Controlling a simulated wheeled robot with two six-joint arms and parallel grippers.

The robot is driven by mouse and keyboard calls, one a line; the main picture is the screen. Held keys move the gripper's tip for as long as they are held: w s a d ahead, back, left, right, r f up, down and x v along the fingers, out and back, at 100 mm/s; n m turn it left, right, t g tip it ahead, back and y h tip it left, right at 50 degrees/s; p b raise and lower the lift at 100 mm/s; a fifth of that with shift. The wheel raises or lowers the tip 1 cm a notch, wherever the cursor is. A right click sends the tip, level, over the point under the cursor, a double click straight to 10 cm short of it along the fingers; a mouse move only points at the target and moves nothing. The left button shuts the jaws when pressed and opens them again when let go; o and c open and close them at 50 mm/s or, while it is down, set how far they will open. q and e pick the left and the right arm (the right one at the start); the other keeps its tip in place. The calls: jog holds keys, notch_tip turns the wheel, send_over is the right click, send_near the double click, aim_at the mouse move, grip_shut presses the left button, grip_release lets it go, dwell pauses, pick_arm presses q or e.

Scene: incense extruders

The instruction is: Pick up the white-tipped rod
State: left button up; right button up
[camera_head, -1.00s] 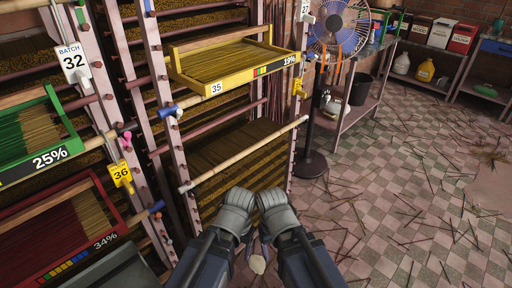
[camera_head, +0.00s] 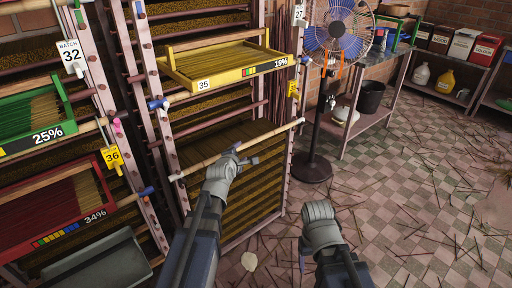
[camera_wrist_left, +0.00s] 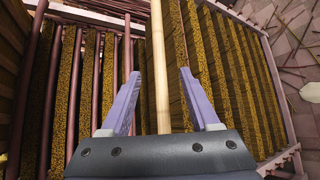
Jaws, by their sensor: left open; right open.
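The wooden rod (camera_head: 204,162) with pale, whitish ends lies slanted across the front of the middle rack, below the yellow tray. My left gripper (camera_head: 243,156) is at the rod, right of its middle. In the left wrist view, the pale rod (camera_wrist_left: 159,62) runs between the two purple fingers of my left gripper (camera_wrist_left: 157,85), which is open with gaps on both sides. My right gripper (camera_head: 318,212) hangs over the floor to the right of the rack, apart from the rod; its fingers are mostly hidden.
A yellow tray (camera_head: 222,66) marked 35 sits above the rod. Green (camera_head: 62,132) and red (camera_head: 108,200) trays stand at left. Other rods have blue (camera_head: 146,191) or pink (camera_head: 117,126) tips. A fan (camera_head: 337,35) stands right of the rack. The tiled floor at right is littered with sticks.

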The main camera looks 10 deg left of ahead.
aim_at(246, 146)
pick_arm(q)
jog(key=shift+b+x, duration=1.45)
jog(key=shift+x, duration=2.6)
jog(key=shift+s+r, duration=0.1)
grip_shut()
